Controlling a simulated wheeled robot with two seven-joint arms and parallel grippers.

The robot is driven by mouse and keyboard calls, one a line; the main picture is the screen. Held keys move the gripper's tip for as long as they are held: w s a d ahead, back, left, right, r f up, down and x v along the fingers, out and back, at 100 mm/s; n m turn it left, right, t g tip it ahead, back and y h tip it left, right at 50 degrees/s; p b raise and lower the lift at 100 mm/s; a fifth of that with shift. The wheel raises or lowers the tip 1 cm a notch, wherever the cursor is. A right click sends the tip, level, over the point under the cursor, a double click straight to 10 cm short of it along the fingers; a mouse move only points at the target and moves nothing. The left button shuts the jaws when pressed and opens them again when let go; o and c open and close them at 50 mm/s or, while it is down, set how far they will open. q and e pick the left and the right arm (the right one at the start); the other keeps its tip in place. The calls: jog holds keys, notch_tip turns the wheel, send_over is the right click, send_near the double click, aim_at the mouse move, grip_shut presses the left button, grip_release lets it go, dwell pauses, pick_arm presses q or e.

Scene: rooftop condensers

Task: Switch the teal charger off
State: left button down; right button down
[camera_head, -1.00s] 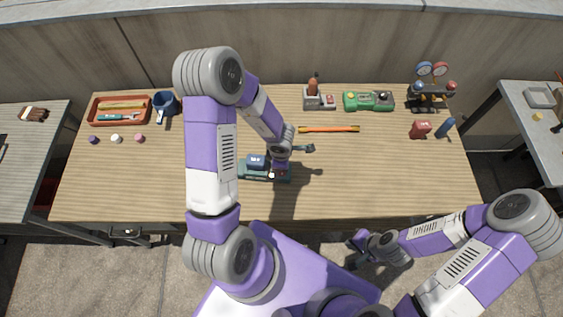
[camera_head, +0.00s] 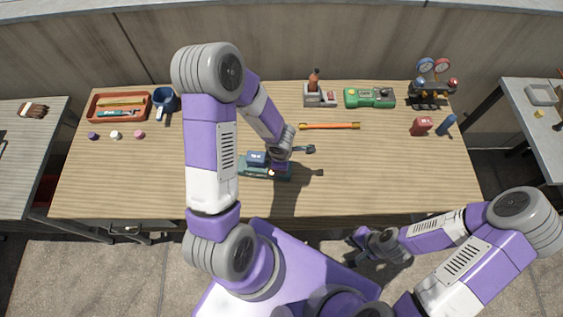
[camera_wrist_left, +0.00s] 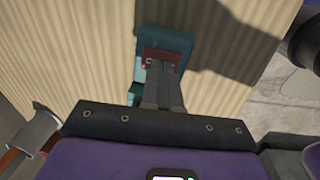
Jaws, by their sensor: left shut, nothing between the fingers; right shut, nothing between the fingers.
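In the left wrist view the shut fingers (camera_wrist_left: 163,75) reach over a red part (camera_wrist_left: 150,54) on the teal charger (camera_wrist_left: 163,38). I cannot tell whether they touch it. My right gripper (camera_head: 357,253) is shut and empty, low in front of the bench's near edge.
A grey charger-like stand (camera_head: 320,97), a green device (camera_head: 369,97) and a gauge set (camera_head: 432,88) stand at the back. The front right bench is clear.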

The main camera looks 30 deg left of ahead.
pick_arm(q)
jog(key=shift+r, duration=0.1)
jog(key=r+p, duration=0.4)
jog(key=p, duration=0.1)
jog(key=shift+s+d+r, duration=0.1)
jog(key=shift+s+r, duration=0.15)
notch_tip(320, 180, up, 9)
jog(key=s+p, duration=0.1)
jog(key=p, duration=0.5)
jog(key=shift+d, duration=0.25)
jog(key=w+b, duration=0.1)
jog(key=b, duration=0.2)
jog(key=shift+w+a+r+b, duration=0.1)
jog(key=shift+r+b, duration=0.05)
jog(key=shift+b, duration=0.15)
